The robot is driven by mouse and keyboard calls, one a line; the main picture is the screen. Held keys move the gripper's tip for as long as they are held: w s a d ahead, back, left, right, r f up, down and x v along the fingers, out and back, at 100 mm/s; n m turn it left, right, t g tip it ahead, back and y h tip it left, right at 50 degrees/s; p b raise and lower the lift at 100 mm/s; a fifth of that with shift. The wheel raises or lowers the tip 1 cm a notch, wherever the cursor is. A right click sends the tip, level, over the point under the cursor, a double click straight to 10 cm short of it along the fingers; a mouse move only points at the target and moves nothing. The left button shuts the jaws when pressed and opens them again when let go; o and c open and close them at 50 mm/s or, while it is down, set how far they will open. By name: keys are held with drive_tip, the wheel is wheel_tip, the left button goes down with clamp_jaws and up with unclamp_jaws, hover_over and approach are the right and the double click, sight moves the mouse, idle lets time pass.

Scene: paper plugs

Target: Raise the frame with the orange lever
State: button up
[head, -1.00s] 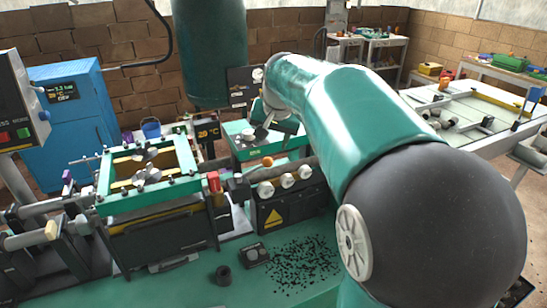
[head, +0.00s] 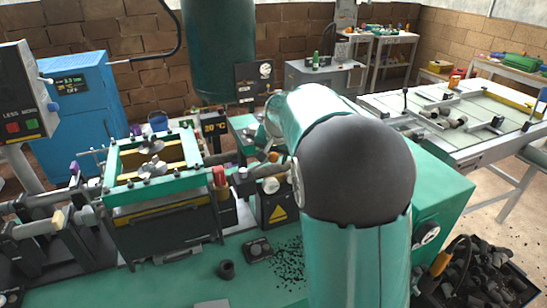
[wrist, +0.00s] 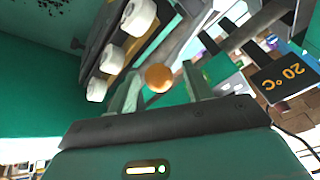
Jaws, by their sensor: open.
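The green frame (head: 181,181) with a yellow inner edge lies level on the dark press at the left in the head view. The lever's round orange knob (wrist: 158,78) shows in the wrist view, between the two fingers of my gripper (wrist: 160,88). My gripper is open, with a finger on each side of the knob; I cannot tell whether either touches it. In the head view the orange knob (head: 272,157) shows just left of my arm, which hides my gripper there. The lever's shaft is hidden.
White knobs (wrist: 138,18) on a dark panel are close to my fingers. A red handle (head: 219,177) stands at the frame's right corner. A dark 20 °C display (wrist: 285,80) is at the right in the wrist view. Black granules (head: 290,262) lie on the green bench.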

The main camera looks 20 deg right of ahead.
drive_tip(key=shift+w+d+f, duration=0.2)
drive_tip(key=shift+w+f, duration=0.1)
drive_tip(key=shift+f, duration=0.25)
drive_tip(key=shift+a, duration=0.1)
drive_tip(key=shift+c, duration=0.2)
clamp_jaws()
